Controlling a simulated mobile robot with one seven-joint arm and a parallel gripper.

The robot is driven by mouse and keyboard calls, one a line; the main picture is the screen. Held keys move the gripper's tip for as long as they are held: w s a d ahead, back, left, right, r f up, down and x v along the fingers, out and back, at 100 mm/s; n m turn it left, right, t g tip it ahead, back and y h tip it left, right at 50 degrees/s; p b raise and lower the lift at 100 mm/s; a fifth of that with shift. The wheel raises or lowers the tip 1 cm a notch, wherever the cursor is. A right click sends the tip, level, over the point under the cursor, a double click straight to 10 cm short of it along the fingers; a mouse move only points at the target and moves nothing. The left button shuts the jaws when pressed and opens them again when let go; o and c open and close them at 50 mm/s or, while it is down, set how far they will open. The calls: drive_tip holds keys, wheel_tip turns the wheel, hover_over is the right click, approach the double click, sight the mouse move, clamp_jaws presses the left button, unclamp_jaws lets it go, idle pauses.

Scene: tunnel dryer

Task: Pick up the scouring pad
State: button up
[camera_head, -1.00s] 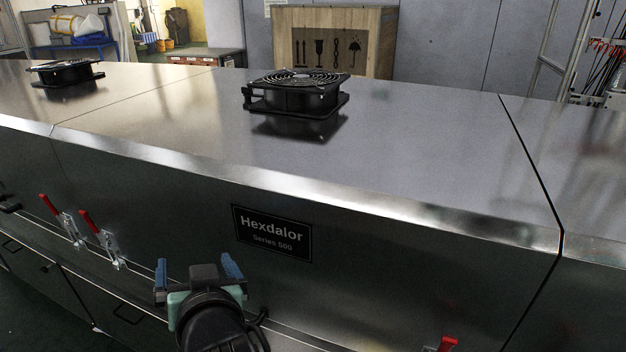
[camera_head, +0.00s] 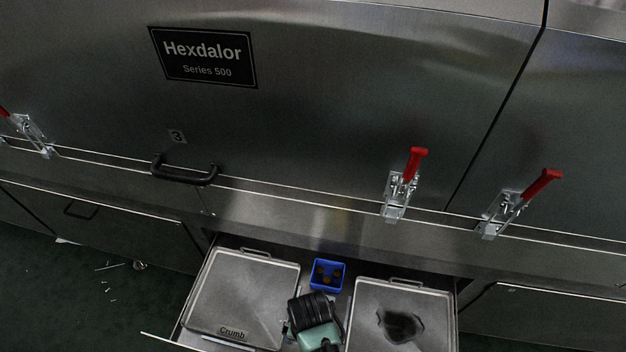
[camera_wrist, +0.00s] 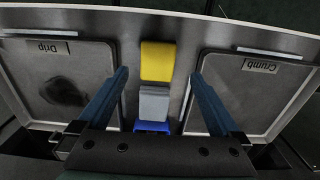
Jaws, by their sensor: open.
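In the wrist view a yellow block (camera_wrist: 157,62), a light grey block (camera_wrist: 154,103) and a blue piece (camera_wrist: 150,127) lie in a row in the drawer between two metal trays. I cannot tell for certain which of the blocks is the scouring pad. My gripper (camera_wrist: 160,76) is open and empty. Its two blue fingers are on either side of the row, and I see no contact. In the head view my gripper (camera_head: 315,312) is over the middle of the open drawer and hides the yellow and grey blocks.
The Crumb tray (camera_head: 245,295) and the Drip tray (camera_wrist: 45,115), which has a dark stain, flank the row. A blue box (camera_head: 342,280) with small brown items is at the drawer's back. The dryer's front wall (camera_head: 300,120), with red-handled clamps (camera_head: 415,165), rises behind.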

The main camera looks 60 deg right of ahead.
drive_tip(key=f+b, duration=0.1)
drive_tip(key=f, duration=0.1)
drive_tip(key=f+b, duration=0.1)
drive_tip(key=f, duration=0.4)
drive_tip(key=shift+d+f+b, duration=0.2)
drive_tip(key=shift+d+b, duration=0.15)
drive_tip(key=shift+b, duration=0.05)
drive_tip(key=shift+c, duration=0.3)
drive_tip(key=c, duration=1.2)
